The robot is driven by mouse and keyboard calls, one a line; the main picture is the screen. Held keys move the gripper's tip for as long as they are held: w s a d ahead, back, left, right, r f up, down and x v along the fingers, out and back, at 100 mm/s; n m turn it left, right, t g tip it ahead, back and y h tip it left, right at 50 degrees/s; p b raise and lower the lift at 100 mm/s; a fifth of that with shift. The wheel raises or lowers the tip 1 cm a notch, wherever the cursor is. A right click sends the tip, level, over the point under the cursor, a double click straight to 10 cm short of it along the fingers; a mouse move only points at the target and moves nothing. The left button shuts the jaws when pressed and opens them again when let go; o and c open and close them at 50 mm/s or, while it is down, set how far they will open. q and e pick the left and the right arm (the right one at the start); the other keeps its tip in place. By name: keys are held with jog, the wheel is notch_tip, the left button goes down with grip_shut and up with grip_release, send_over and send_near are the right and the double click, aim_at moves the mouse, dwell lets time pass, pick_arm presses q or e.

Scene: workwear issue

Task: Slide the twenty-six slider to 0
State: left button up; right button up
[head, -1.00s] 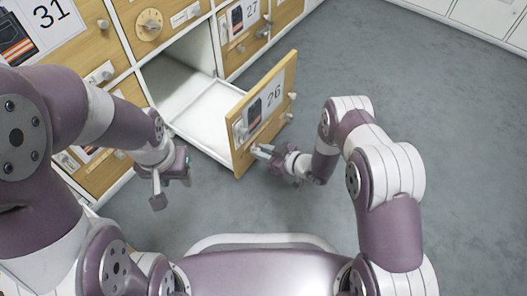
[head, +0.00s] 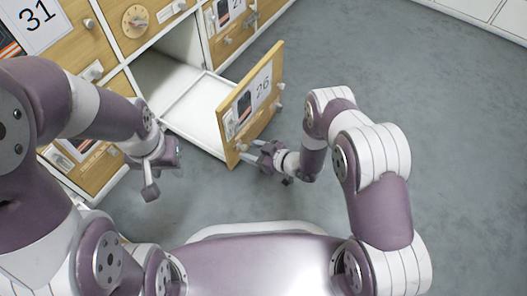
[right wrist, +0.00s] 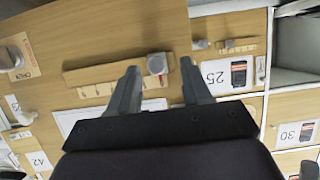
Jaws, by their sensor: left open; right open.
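The drawer marked 26 (head: 262,85) is pulled out, its wooden front facing my right arm. In the right wrist view, a wooden slider strip (right wrist: 110,80) with tick marks crosses the front and carries a grey knob (right wrist: 156,63). The knob sits toward the strip's right end in that view. My right gripper (head: 252,150) is open close to the front's lower part; in the right wrist view its fingers (right wrist: 158,70) stand on either side of the knob. Contact cannot be told, and the tick numbers are too small to read. My left gripper (head: 150,178) is open and empty, left of the drawer.
The drawer's white tray (head: 195,110) is empty where visible. Other cabinet fronts, such as 31 (head: 40,15), with knobs and a dial (head: 135,20), stand behind and left. Compartments 25 (right wrist: 217,77) and 30 (right wrist: 306,133) show in the right wrist view. Grey floor (head: 440,130) is clear at right.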

jog(key=p+v, duration=0.6)
jog(key=v, duration=0.5)
jog(key=shift+s+d, duration=0.2)
jog(key=shift+s, duration=0.05)
